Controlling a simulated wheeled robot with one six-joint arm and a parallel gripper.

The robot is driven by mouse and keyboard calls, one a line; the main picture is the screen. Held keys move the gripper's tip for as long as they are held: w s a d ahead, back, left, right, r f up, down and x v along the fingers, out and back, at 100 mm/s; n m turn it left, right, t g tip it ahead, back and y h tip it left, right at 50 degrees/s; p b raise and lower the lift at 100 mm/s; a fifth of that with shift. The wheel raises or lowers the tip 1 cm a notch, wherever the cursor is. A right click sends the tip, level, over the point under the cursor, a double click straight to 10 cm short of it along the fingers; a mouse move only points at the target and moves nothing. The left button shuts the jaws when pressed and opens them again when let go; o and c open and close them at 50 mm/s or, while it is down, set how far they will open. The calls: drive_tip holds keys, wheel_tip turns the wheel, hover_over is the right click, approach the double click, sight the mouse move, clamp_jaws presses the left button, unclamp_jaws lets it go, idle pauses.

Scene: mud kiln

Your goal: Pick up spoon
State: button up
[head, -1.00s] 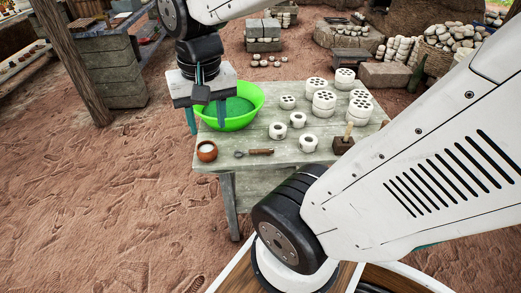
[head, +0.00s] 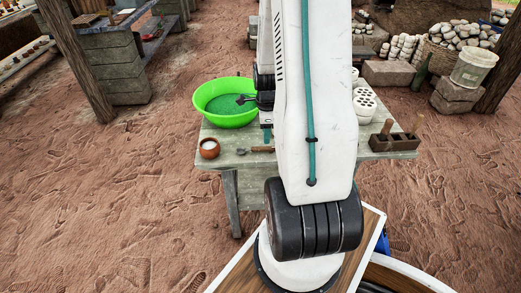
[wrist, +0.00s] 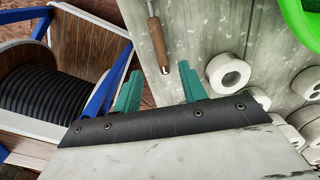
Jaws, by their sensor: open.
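The spoon (head: 241,151) lies on the pale wooden table (head: 230,166) near its front edge, in the head view. Its metal end points left, and my arm hides part of its wooden handle. In the wrist view the spoon's wooden handle (wrist: 156,40) runs up out of the picture, its near end in line with the gap between my fingers. My gripper (wrist: 160,69) is open, with two teal fingers apart and nothing between them. It is over the table; the height above the spoon is hard to tell.
A green bowl (head: 214,87) and a small brown pot (head: 209,147) stand on the left of the table. White rings (wrist: 229,74) stand close right of my fingers in the wrist view. A dark block with wooden-handled tools (head: 395,142) is at the table's right.

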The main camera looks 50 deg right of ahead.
sight(266, 147)
wheel_tip(266, 147, down, 6)
drive_tip(key=shift+w+f, duration=0.15)
drive_tip(key=shift+f, duration=0.1)
drive_tip(key=shift+f, duration=0.25)
idle(0.6)
clamp_jaws()
